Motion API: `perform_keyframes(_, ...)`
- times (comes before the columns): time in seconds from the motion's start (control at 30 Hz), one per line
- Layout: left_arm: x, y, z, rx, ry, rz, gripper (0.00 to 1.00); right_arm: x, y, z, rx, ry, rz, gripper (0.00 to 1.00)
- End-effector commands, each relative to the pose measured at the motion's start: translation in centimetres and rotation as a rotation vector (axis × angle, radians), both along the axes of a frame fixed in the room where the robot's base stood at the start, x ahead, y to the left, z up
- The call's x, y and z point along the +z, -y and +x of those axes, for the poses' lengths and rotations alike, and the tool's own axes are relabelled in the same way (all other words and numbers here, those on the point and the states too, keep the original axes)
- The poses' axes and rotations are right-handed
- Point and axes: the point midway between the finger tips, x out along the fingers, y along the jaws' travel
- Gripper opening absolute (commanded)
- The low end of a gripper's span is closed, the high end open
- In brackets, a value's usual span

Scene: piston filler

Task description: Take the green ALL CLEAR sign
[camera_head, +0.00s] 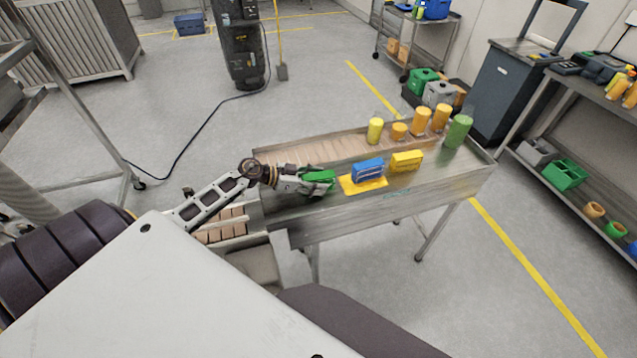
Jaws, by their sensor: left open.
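A green object (319,176), which looks like the green sign, is at the left part of the metal table (420,190). No lettering on it can be read. My left gripper (312,184) is open, with its fingers at the green object. The fingers partly cover it, and I cannot tell whether they touch it. My right gripper is not in view.
On the table, a blue item (367,170) sits on a yellow base (350,187), beside a yellow block (406,161). Several yellow, orange and green cylinders (422,121) stand behind. A shelf (590,150) is at the right.

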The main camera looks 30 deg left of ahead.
Motion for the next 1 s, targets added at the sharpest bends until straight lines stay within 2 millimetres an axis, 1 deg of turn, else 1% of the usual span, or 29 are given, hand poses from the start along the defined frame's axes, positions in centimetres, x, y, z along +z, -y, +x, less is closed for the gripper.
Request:
perform_keyframes(0.2, -0.26, 0.47, 0.51, 0.001, 0.000, 0.000, 0.57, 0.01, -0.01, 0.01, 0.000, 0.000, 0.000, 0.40)
perform_keyframes(0.63, -0.26, 0.48, 0.50, 0.000, 0.000, 0.000, 0.57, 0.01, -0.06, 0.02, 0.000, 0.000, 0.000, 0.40)
perform_keyframes(0.67, -0.26, 0.48, 0.50, 0.000, 0.000, 0.000, 0.56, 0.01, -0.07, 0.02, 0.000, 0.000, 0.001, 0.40)
perform_keyframes(1.0, -0.26, 0.48, 0.50, 0.000, 0.000, 0.000, 0.12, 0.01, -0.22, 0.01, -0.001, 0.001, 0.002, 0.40)
